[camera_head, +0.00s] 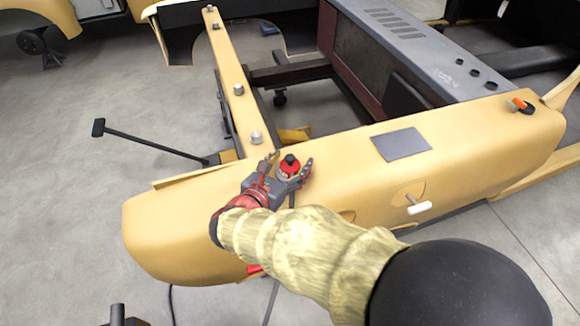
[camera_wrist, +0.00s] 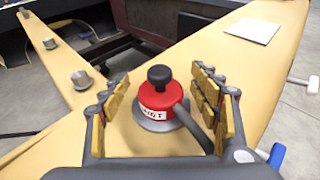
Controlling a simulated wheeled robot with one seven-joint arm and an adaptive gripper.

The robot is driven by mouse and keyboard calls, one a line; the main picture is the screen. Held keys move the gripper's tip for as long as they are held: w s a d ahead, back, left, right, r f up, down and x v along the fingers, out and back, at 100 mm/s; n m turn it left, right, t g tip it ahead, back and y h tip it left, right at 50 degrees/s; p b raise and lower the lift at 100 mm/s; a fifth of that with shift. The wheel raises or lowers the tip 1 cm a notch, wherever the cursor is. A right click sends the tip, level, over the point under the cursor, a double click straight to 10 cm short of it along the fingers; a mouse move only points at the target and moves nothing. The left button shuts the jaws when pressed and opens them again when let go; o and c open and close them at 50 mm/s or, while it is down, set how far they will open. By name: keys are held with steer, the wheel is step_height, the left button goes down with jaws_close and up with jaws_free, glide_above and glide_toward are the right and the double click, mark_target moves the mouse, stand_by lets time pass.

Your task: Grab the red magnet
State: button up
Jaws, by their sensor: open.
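The red magnet (camera_wrist: 158,98) is a short red cylinder with a black knob on top, a white label and a grey round base. It stands upright on the tan shell surface. It also shows in the head view (camera_head: 289,169), partly hidden by my gripper. In the head view my gripper (camera_head: 287,168) reaches in over the shell from the lower right. A gap shows between each finger and the red body in the wrist view. A dark cable or handle crosses the magnet's right side.
The tan shell (camera_head: 180,225) spans the middle. Several metal studs (camera_head: 256,138) line the long tan beam. A grey box unit (camera_head: 400,50) stands behind.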

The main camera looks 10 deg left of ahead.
steer(key=shift+c, duration=1.2)
steer(key=c, duration=1.3)
